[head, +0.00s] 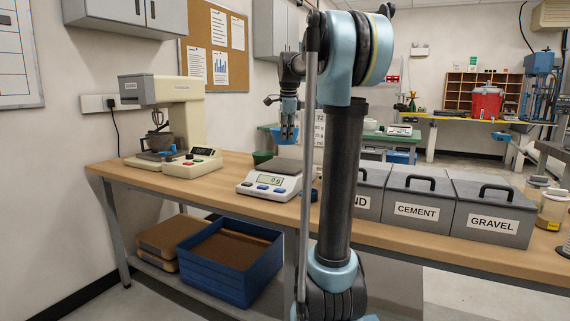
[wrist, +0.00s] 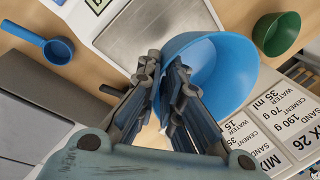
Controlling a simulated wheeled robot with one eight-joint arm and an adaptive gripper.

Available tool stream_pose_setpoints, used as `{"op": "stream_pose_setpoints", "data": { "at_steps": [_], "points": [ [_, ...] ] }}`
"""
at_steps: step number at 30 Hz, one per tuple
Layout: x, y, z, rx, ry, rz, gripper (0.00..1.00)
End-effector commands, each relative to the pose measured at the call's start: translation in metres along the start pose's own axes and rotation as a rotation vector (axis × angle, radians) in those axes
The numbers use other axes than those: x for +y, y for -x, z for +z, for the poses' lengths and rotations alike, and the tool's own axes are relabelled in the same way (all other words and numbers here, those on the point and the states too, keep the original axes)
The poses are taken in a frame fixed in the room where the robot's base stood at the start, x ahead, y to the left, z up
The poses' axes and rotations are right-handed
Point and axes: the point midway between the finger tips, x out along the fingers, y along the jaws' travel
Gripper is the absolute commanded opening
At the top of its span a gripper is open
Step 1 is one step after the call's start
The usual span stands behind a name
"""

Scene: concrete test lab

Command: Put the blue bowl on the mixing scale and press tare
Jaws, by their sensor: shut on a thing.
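The blue bowl (wrist: 228,72) is held at its rim by my gripper (wrist: 167,82), which is shut on the bowl wall. In the head view the bowl (head: 276,132) hangs in the air behind my gripper (head: 288,138), above and apart from the scale. The white mixing scale (head: 270,188) stands on the bench with its grey pan empty. Its display seems to read 0 g, and blue buttons sit on its front. In the wrist view the scale pan (wrist: 150,32) lies beside the bowl. The button labels are too small to read.
A green bowl (head: 262,157) stands behind the scale. A mixer (head: 172,125) stands left. Lidded cement (head: 417,207) and gravel (head: 492,211) bins stand right. A blue scoop (wrist: 55,50) and a printed mix card (wrist: 272,110) show in the wrist view.

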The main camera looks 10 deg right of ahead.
Motion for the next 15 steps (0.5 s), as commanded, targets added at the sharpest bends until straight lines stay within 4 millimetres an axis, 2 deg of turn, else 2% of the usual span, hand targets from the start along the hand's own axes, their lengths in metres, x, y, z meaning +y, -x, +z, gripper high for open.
{"op": "stream_pose_setpoints", "data": {
  "at_steps": [6,15],
  "points": [
    [0.009,-0.034,0.0,0.0,0.0,0.0,0.0],
    [0.014,-0.055,0.0,0.0,0.001,0.0,0.0]
  ]
}}
